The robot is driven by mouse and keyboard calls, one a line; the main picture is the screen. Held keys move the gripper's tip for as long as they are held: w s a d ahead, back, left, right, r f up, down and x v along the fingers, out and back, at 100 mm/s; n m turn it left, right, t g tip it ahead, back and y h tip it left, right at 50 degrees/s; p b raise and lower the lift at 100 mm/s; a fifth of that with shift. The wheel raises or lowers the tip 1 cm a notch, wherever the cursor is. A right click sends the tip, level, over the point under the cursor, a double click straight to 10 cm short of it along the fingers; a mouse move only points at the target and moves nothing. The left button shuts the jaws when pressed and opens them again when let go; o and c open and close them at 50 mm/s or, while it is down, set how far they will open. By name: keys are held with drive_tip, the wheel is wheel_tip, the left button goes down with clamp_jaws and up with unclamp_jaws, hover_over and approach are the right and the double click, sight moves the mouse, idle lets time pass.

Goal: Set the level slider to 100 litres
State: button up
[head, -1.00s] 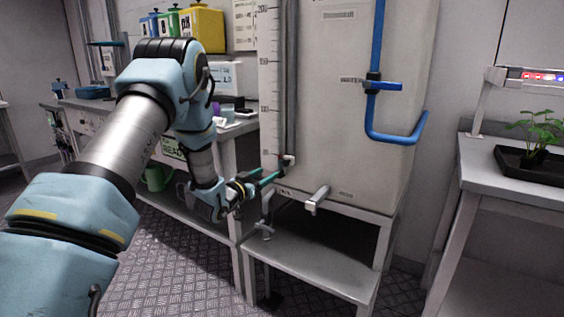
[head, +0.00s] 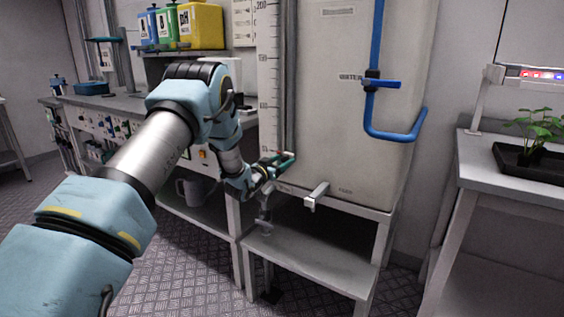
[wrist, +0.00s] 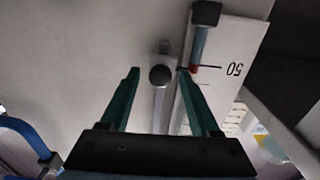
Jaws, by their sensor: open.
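The pale tank (head: 350,110) carries a white upright level scale (head: 267,80) at its left front edge, with 200 at the top. My gripper (head: 286,158) is at the scale's lower end, its green fingers open. In the wrist view the scale hangs upside down, with the 50 mark (wrist: 235,69) right of my fingers. A dark round knob (wrist: 160,76) on a narrow metal rail sits between my open fingertips (wrist: 159,71), with gaps on both sides. A red marker (wrist: 193,68) in a tube is level with the 50 line. The knob is hard to make out in the head view.
A metal spout (head: 316,196) juts from the tank's lower front, right of my gripper. A blue pipe with a valve (head: 383,84) runs down the tank's right side. A grey step (head: 310,265) stands below. A workbench (head: 120,103) is to the left.

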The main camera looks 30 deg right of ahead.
drive_tip(key=shift+c, duration=0.3)
clamp_jaws()
idle(1.0)
